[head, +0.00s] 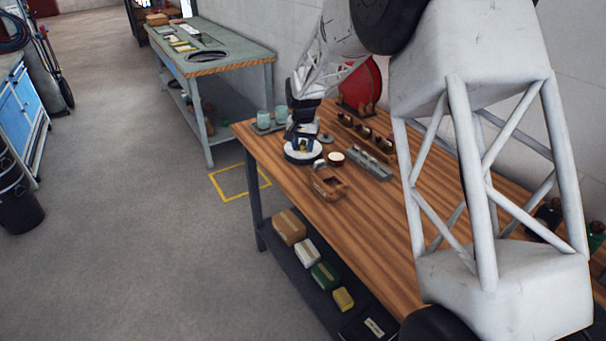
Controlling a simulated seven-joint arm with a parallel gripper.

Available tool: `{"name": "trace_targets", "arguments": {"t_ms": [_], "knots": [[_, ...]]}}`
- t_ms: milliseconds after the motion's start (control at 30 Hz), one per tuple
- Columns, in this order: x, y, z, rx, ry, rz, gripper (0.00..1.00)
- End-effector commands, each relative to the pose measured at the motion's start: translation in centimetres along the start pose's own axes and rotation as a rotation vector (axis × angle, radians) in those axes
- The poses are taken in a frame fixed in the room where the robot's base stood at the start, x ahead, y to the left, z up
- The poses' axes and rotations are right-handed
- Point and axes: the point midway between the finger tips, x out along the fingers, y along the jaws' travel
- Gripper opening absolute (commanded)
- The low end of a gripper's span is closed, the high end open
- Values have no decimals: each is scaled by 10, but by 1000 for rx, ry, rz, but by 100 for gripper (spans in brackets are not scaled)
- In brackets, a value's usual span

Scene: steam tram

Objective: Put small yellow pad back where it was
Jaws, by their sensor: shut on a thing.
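My gripper (303,149) is at the far end of the wooden workbench, pointing down over a round white dish (290,157) with a dark rim. It is shut on a small yellow pad (303,148), of which only a small patch shows between the dark fingers. The pad is over or on the dish; I cannot tell if it touches. The fingers hide part of the dish's middle.
A red round object (361,84) stands behind. Bare wooden bench top (375,228) lies nearer.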

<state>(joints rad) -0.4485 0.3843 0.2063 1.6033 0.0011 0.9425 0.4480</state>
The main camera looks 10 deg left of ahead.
Motion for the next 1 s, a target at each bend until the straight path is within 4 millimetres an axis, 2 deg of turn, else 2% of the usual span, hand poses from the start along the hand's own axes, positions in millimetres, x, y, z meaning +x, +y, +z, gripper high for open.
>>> {"name": "trace_targets", "arguments": {"t_ms": [433, 567, 867, 1000], "knots": [[53, 0, 0, 0, -1, 1, 19], [59, 0, 0, 0, -1, 0, 19], [60, 0, 0, 0, -1, 0, 19], [68, 0, 0, 0, -2, 1, 19]]}}
